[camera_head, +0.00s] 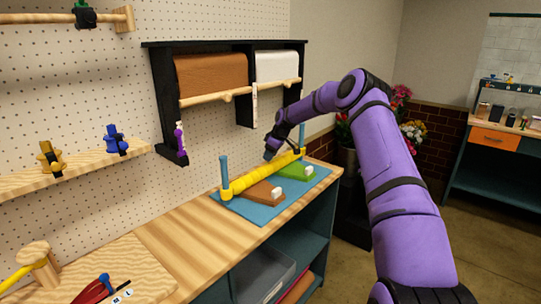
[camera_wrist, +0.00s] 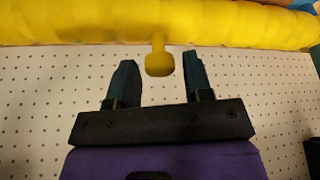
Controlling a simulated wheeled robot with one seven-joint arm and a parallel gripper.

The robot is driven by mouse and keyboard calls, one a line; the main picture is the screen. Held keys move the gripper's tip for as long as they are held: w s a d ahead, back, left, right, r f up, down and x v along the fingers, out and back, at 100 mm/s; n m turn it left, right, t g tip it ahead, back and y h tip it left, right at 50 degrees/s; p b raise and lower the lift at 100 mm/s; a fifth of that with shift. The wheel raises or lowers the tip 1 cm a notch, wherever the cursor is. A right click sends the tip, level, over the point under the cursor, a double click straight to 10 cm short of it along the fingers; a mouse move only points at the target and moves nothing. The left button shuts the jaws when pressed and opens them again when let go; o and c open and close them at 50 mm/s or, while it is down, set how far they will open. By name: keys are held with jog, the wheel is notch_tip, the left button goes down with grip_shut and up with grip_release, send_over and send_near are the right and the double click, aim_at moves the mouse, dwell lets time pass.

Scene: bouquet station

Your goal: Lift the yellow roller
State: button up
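The yellow roller (camera_head: 262,174) lies level across a blue stand, between two upright blue posts (camera_head: 224,171). In the wrist view the roller (camera_wrist: 80,25) spans the top of the picture, with a yellow knob on a short stem (camera_wrist: 159,63) sticking out from it. My gripper (camera_head: 270,154) is just behind the roller near its middle in the head view. In the wrist view my gripper (camera_wrist: 160,72) is open, with one dark teal finger on each side of the knob. Gaps show between the knob and both fingers. The fingertips are partly hidden in the head view.
Under the roller a blue base (camera_head: 255,212) holds a brown piece (camera_head: 254,196) and a green piece (camera_head: 297,172). A black rack (camera_head: 165,105) with brown and white rolls hangs above on the pegboard.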

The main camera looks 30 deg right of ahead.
grip_shut()
notch_tip(320, 180, up, 11)
jog(key=shift+o, duration=1.3)
grip_release()
jog(key=v, duration=1)
jog(key=shift+s+r, duration=0.2)
